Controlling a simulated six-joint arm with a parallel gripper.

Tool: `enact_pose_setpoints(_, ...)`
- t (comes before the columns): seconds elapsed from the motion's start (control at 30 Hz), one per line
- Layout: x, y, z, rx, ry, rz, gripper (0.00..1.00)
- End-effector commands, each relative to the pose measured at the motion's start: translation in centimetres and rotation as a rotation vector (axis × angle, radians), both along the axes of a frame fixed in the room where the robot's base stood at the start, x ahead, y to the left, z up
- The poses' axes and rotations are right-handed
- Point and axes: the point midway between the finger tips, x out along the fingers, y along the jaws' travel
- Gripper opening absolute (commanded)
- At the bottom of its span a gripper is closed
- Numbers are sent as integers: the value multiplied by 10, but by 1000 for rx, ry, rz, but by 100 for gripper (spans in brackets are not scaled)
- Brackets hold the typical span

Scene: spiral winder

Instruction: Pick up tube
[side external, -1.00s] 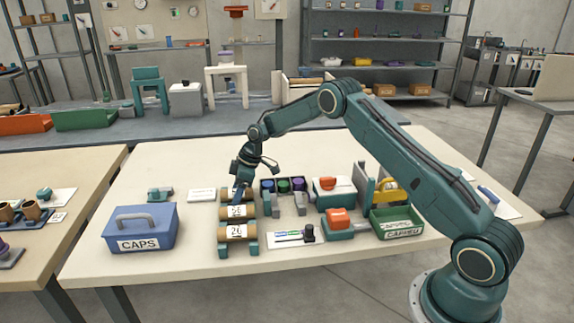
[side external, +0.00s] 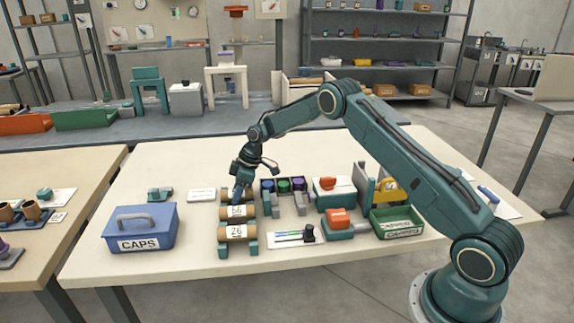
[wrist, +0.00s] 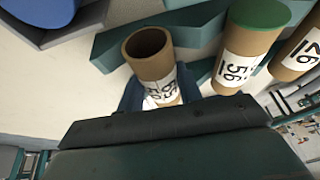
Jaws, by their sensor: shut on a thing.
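Three brown cardboard tubes lie side by side across a teal rack (side external: 252,247) in the side view. The nearest tube (side external: 223,233) is labelled 26, and the one behind it (side external: 222,213) is labelled 56. My gripper (side external: 239,195) is over the rearmost tube, which it mostly hides there. In the wrist view, my gripper (wrist: 157,92) is shut on this open-ended tube (wrist: 150,62), with a finger on each side of its label. The label's number is hard to read. The tube labelled 56 has a green cap (wrist: 258,13) and lies beside the held one. I cannot tell whether the held tube still touches the rack.
A blue CAPS box (side external: 140,228) stands left of the rack. To the right are a cap holder (side external: 283,185), a white card with a marker (side external: 296,238), an orange-topped device (side external: 338,220) and a green CAPPED bin (side external: 397,222). The table's front edge is clear.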

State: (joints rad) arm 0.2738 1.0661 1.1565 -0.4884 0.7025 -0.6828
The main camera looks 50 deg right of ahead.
Motion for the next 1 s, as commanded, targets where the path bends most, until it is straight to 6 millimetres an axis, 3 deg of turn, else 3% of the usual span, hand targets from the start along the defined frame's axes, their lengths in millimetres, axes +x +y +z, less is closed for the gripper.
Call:
enact_pose_setpoints(0.27, 0, 0, 6, 0, -2, 0, 14)
enact_pose_setpoints(0.47, 1, 0, 24, 0, -2, 0, 14)
enact_pose_setpoints(0.67, 1, 0, 58, 0, -6, 0, 14)
enact_pose_setpoints(1.0, 1, -1, 135, -2, -6, 0, 14)
